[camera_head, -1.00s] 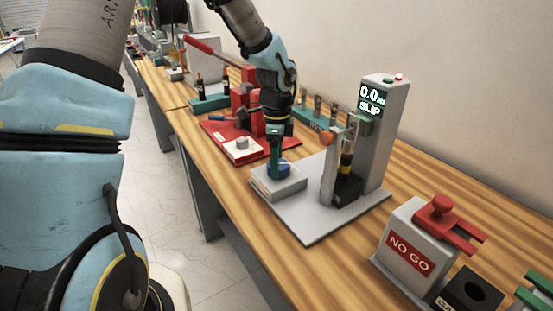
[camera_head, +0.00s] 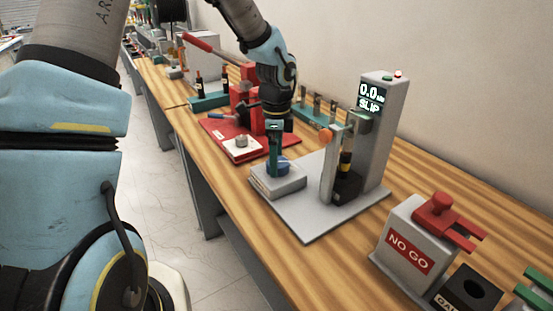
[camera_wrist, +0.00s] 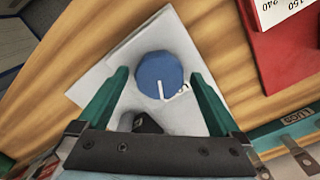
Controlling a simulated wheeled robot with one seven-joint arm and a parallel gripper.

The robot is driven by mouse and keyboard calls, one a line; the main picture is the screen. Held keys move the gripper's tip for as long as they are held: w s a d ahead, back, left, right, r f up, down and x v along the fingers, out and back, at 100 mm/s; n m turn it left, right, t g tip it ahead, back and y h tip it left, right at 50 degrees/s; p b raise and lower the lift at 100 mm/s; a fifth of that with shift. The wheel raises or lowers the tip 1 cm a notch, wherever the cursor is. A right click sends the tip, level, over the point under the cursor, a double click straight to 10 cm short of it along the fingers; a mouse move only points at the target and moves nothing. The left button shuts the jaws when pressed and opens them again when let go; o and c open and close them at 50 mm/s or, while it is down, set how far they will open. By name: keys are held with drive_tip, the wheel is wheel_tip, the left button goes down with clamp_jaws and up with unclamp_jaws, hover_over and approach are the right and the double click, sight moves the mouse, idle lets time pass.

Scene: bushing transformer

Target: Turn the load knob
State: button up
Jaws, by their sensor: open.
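The load knob (camera_wrist: 159,76) is a round blue disc with a white mark on its top. It sits on a light grey block (camera_wrist: 190,110) at the front of the tester. In the head view the knob (camera_head: 283,166) is partly hidden behind a finger. My gripper (camera_head: 275,168) points down over the knob. In the wrist view its two green fingers (camera_wrist: 158,80) are apart, one on each side of the knob, with gaps between them and it. The tester's column display (camera_head: 371,97) reads 0.0 and SLIP.
A red plate (camera_head: 218,137) with a press lies to the left. A NO GO box (camera_head: 408,249) stands at the front right. Bare wood (camera_head: 330,260) lies between.

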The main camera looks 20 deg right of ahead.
wheel_tip(320, 180, up, 10)
drive_tip(key=b, duration=0.2)
drive_tip(key=shift+r, duration=0.15)
idle(0.4)
drive_tip(key=s+a+f+n, duration=0.2)
drive_tip(key=a+n, duration=0.9)
drive_tip(key=a, duration=0.4)
drive_tip(key=s+a+f+n+t, duration=0.1)
drive_tip(key=s+a+f+n, duration=0.1)
drive_tip(key=a+n, duration=1)
drive_tip(key=a+f, duration=0.1)
drive_tip(key=a, duration=0.2)
drive_tip(key=shift+s+f+t, duration=0.15)
drive_tip(key=shift+f+t, duration=0.15)
